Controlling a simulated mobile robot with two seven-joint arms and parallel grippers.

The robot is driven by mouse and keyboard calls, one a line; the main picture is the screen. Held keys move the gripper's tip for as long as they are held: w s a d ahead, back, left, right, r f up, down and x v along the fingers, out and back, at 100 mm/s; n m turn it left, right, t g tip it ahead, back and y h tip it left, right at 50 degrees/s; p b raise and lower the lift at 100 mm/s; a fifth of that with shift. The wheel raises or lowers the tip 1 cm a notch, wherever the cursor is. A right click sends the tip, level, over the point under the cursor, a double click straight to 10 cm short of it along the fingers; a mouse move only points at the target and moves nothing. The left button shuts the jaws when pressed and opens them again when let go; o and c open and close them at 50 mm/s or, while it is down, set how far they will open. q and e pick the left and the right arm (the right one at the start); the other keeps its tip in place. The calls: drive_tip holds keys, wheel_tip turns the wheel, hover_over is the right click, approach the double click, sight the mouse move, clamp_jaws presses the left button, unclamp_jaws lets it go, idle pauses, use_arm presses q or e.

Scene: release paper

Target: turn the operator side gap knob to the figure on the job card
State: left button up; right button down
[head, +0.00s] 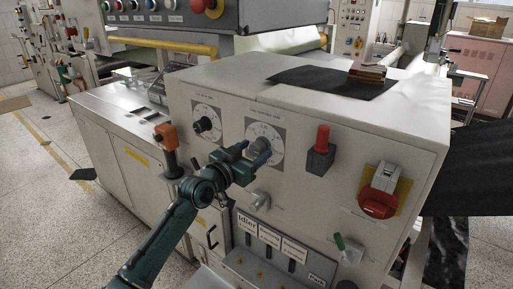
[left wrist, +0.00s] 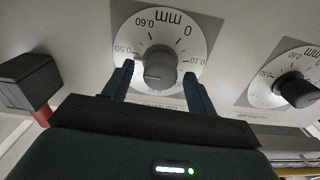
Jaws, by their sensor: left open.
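A grey gap knob (head: 260,145) sits on a round white mm dial (head: 264,160) on the machine's front panel. In the left wrist view the knob (left wrist: 159,68) is in the middle of its dial (left wrist: 140,35), which is marked 0, 0.10, 0.50 and 0.60. My left gripper (head: 254,152) is open, with its fingers on either side of this knob; I cannot tell if they touch it. A second, darker knob (head: 206,125) with a similar dial is to the left. I cannot make out a job card. My right gripper is out of view.
An orange-topped handle (head: 166,136) is at the left of the panel. Labelled switches (head: 268,242) are below the dials. A black sheet (head: 310,80) lies on top.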

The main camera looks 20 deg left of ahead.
use_arm(q)
drive_tip(key=shift+x, duration=0.95)
drive_tip(key=c, duration=1)
drive_tip(key=shift+n, duration=0.4)
drive_tip(key=n+p, duration=0.2)
drive_tip(key=n, duration=0.3)
drive_tip(key=shift+n, duration=0.3)
drive_tip(key=n+p, duration=0.1)
drive_tip(key=n, duration=0.5)
drive_tip(key=shift+a+f+p, duration=0.1)
drive_tip(key=shift+p, duration=0.3)
drive_tip(key=shift+n, duration=0.3)
